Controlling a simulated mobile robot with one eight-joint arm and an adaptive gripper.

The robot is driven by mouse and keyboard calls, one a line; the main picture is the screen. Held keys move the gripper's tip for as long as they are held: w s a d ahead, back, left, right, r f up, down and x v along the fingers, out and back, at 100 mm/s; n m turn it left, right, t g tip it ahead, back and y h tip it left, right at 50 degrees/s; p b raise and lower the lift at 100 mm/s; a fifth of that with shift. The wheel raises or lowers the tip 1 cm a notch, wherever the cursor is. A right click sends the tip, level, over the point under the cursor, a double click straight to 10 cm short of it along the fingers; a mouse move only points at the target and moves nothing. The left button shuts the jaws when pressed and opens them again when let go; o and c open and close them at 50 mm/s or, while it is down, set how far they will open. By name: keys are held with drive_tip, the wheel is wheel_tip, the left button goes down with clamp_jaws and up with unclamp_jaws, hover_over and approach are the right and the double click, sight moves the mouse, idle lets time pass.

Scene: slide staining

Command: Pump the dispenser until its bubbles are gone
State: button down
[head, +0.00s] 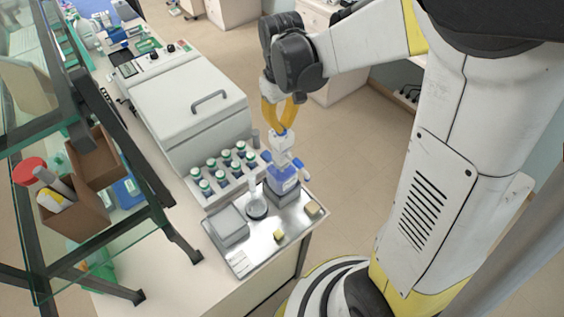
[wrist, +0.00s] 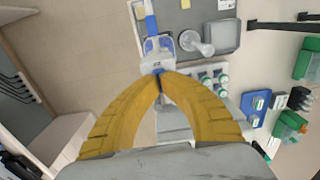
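The dispenser (head: 283,182) is a bottle with a blue body or label and a white upper part with a blue top. It stands upright at the back right of a metal tray (head: 262,258). My gripper (head: 281,130) is above it, its yellow fingers pointing down with the tips at the blue top. In the wrist view, the fingertips (wrist: 160,76) come together at the top of the dispenser (wrist: 158,47). The fingers look shut, with no held object clear between them. Whether the tips touch the top is not certain. Bubbles in the dispenser are too small to make out.
A glass flask (head: 256,207), a grey box (head: 229,226) and small yellowish blocks (head: 279,235) share the tray. Several capped bottles (head: 223,168) stand in a rack behind, by a large white machine (head: 190,105). A glass shelf frame (head: 110,205) rises at left.

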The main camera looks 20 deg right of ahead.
drive_tip(key=shift+r+p, duration=2.15)
drive_tip(key=shift+r, duration=1.25)
drive_tip(key=shift+r, duration=0.1)
wheel_tip(320, 180, up, 5)
drive_tip(key=p, duration=0.3)
